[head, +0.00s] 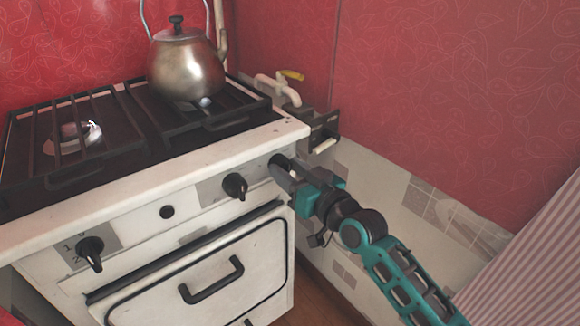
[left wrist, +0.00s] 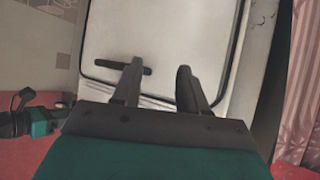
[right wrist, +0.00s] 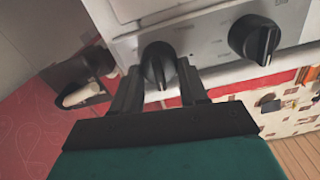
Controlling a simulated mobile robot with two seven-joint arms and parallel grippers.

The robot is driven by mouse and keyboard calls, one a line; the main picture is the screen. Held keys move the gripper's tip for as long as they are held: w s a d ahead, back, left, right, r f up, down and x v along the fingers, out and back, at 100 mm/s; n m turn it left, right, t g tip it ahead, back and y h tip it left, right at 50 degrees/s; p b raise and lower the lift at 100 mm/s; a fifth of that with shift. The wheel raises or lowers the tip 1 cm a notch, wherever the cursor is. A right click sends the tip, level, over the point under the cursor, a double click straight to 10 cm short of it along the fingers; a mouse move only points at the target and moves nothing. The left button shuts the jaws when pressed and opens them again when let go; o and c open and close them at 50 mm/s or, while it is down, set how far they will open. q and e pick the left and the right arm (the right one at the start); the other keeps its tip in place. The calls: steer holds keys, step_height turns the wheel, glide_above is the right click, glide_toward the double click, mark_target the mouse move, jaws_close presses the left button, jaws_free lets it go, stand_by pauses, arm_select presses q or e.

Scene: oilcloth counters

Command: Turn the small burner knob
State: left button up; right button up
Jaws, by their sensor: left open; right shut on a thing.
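The stove (head: 150,205) has several black knobs along its white front panel. My right gripper (head: 289,172) is at the rightmost knob (head: 278,160), partly hiding it in the head view. In the right wrist view this knob (right wrist: 158,60) sits between the two fingers of my right gripper (right wrist: 160,76), which is shut on it. A second knob (right wrist: 256,38) is beside it, clear of the fingers; it also shows in the head view (head: 235,186). My left gripper (left wrist: 160,78) is open and empty before the oven door (left wrist: 160,40), and is outside the head view.
A metal kettle (head: 187,68) stands on the back right grate. A left knob (head: 90,252) and the oven handle (head: 212,280) are on the stove front. A pipe with a yellow valve (head: 290,75) is behind the stove's right corner. A tiled wall (head: 400,205) is close on the right.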

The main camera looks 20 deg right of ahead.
steer(key=shift+r+m+p, duration=0.2)
steer(key=shift+m+p, duration=0.8)
steer(key=shift+m, duration=0.6)
arm_select(q)
steer(key=shift+s+a+r+p, duration=0.15)
steer(key=shift+r+p, duration=0.35)
steer(key=shift+r, duration=0.35)
steer(key=shift+s+a+r+p, duration=0.15)
steer(key=shift+r+p, duration=0.35)
steer(key=shift+r, duration=0.3)
arm_select(e)
steer(key=shift+d+f+m, duration=0.1)
steer(key=shift+f+m, duration=0.1)
steer(key=shift+m, duration=1.8)
arm_select(q)
steer(key=shift+w+d+r, duration=0.15)
steer(key=shift+r, duration=0.05)
arm_select(e)
steer(key=o, duration=1)
arm_select(q)
steer(key=shift+f, duration=0.1)
